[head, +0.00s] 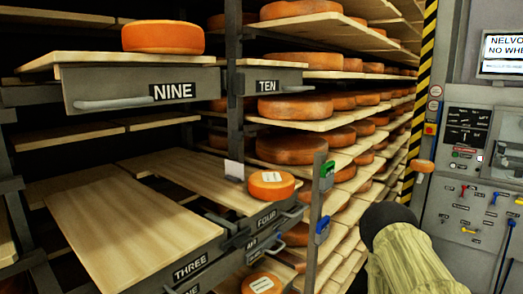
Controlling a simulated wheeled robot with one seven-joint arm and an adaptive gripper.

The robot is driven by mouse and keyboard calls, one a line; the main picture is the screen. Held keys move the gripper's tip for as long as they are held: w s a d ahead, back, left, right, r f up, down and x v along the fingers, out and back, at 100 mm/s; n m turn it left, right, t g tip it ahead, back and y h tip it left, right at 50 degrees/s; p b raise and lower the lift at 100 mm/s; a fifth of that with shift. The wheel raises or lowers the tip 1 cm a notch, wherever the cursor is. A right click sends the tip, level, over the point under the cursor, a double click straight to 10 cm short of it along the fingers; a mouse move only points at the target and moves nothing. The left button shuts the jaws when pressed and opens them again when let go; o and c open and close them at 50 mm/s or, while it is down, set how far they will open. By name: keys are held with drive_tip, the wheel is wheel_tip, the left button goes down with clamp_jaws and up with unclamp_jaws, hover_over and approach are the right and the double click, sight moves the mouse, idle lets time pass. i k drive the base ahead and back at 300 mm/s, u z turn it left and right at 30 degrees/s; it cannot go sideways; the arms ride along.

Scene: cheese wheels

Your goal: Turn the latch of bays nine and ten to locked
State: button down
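The drawer front marked NINE (135,92) is at the upper left, with a grey bar handle, a board above it and an orange cheese wheel (163,37) on the board. The front marked TEN (285,82) is to its right, beyond a dark upright post (234,60). A green fitting (327,175) and a blue fitting (322,229) sit on a thin grey post (315,215). I cannot tell which part is the latch of nine and ten, or its position. My gripper is not in view.
Boards marked THREE (120,235) and FOUR (180,172) are lower left, with a labelled cheese (271,185) at their right. Shelves of cheese wheels (292,149) recede behind. A control panel (465,150) stands at right. A cream ribbed sleeve with a black end (410,255) fills the lower right.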

sight(236, 81)
drive_tip(key=u, duration=1.2)
drive_tip(key=k, duration=1.45)
drive_tip(key=z, duration=0.7)
drive_tip(key=i, duration=0.55)
drive_tip(key=u, duration=0.05)
